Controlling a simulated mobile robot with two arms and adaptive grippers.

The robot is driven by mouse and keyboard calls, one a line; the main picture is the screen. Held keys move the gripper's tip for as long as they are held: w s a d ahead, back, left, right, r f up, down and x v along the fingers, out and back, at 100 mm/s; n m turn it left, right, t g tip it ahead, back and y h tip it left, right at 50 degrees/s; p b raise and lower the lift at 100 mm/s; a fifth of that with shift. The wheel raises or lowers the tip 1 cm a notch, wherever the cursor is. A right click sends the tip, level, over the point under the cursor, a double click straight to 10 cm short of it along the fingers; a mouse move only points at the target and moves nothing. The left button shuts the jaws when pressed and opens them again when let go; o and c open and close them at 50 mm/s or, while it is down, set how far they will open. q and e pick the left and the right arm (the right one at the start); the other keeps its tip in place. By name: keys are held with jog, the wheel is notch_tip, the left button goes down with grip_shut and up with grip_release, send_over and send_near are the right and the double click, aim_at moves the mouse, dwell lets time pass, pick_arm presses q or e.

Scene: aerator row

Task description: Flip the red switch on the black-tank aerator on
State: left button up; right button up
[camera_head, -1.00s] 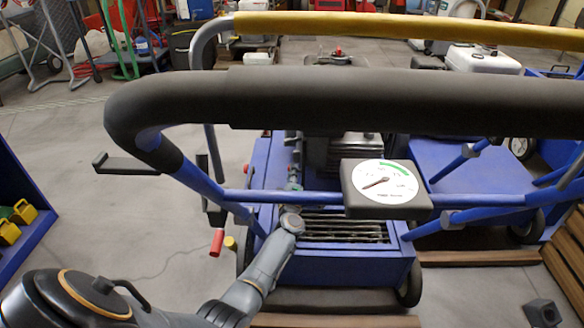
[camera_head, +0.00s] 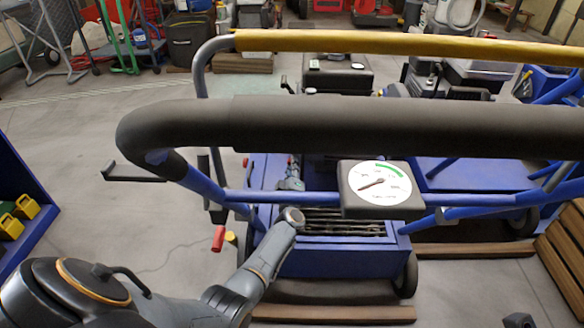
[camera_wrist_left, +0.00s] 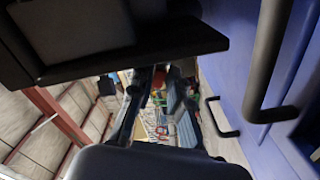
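The nearest aerator has a blue frame, a thick black push handle (camera_head: 370,125) and a round gauge (camera_head: 377,188). Its top is largely hidden behind the handle. My left arm comes in from the lower left and reaches past the blue crossbar; my left gripper (camera_head: 291,180) is small and partly hidden beyond it, above the blue body. In the left wrist view the dark fingers (camera_wrist_left: 160,95) point away, with a small red thing (camera_wrist_left: 173,73) near their tips. I cannot tell whether they touch it, or whether it is the switch. A black tank (camera_head: 337,76) shows beyond the handle.
A yellow-sleeved handle (camera_head: 410,44) crosses behind the black one. A red grip (camera_head: 218,239) hangs at the left of the frame. A blue shelf (camera_head: 30,205) with yellow items stands at the left. Wooden strips lie on the floor. Floor is free between shelf and aerator.

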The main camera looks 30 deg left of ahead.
dwell(0.3)
pick_arm(q)
jog(key=v, duration=1.2)
